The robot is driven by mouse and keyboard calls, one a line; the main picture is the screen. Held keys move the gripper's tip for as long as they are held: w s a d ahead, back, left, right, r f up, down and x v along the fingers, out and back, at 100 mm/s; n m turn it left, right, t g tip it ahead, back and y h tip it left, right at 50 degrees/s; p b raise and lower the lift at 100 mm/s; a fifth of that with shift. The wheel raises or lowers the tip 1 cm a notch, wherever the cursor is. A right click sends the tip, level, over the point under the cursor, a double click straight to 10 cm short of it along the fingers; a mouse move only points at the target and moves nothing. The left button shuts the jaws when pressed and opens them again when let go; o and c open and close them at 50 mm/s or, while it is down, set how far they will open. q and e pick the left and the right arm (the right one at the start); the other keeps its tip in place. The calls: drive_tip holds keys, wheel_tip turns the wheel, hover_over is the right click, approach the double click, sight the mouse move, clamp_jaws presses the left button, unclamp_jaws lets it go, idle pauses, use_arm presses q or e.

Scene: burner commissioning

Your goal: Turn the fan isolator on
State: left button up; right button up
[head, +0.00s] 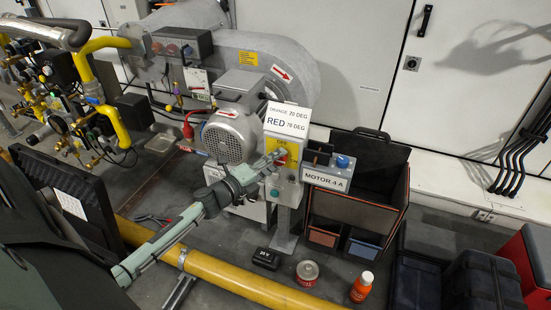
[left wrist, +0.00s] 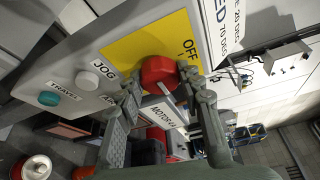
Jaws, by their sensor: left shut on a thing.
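The fan isolator is a red rotary knob (left wrist: 160,71) on a yellow plate (left wrist: 125,48) marked OFF, on a grey control box (head: 291,188). The yellow plate also shows in the head view (head: 292,150). My left gripper (head: 275,158) reaches the front of the box from the left. In the left wrist view the left gripper (left wrist: 166,94) has one finger on each side of the knob and is shut on it. The knob's pointing direction is hard to read. My right gripper is not in view.
A white JOG button (left wrist: 102,69) and a green button (left wrist: 48,98) sit beside the plate. A sign about orange and red degrees (head: 288,119) stands above the box. A MOTOR 4 A unit (head: 327,181) is at its right. A yellow pipe (head: 232,277) crosses the floor in front.

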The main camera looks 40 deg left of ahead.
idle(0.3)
use_arm(q)
drive_tip(key=o, duration=1.2)
drive_tip(key=shift+c, duration=0.2)
drive_tip(key=s+a+r, duration=0.1)
drive_tip(key=s, duration=1.1)
drive_tip(key=shift+a, duration=0.4)
drive_tip(key=shift+w, duration=0.1)
